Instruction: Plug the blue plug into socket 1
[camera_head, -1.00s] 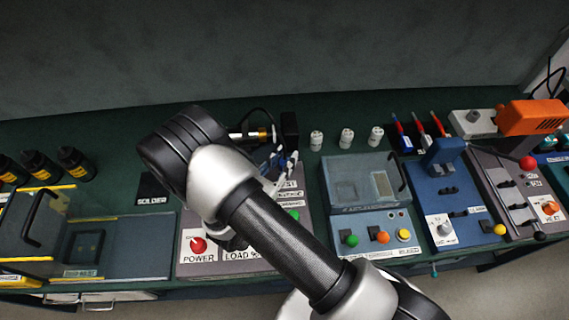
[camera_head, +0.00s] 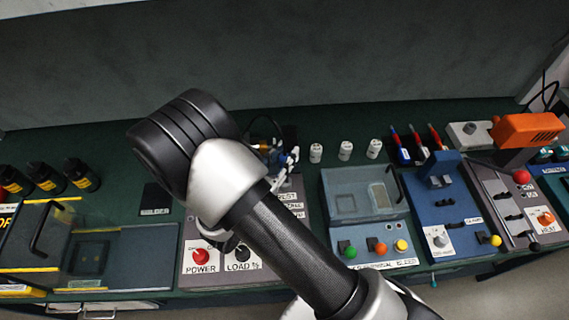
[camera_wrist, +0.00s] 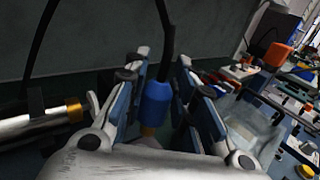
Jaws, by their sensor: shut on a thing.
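The blue plug (camera_wrist: 155,103) is upright between my gripper's fingers in the wrist view, with a dark cable rising from its top and a yellowish lower end. My gripper (camera_wrist: 158,88) is shut on it. In the head view my gripper (camera_head: 283,160) shows only in part beside my arm, above the back of the panel with POWER and LOAD labels (camera_head: 225,275). I cannot pick out socket 1 in either view; my arm and gripper cover much of that area.
A metal cylinder with a gold end (camera_wrist: 74,110) lies close left of my gripper in the wrist view. Small white cylinders (camera_head: 345,150) stand behind a grey lidded box (camera_head: 350,190). A blue fixture (camera_head: 440,200) is to the right. Black bottles (camera_head: 80,174) stand at left.

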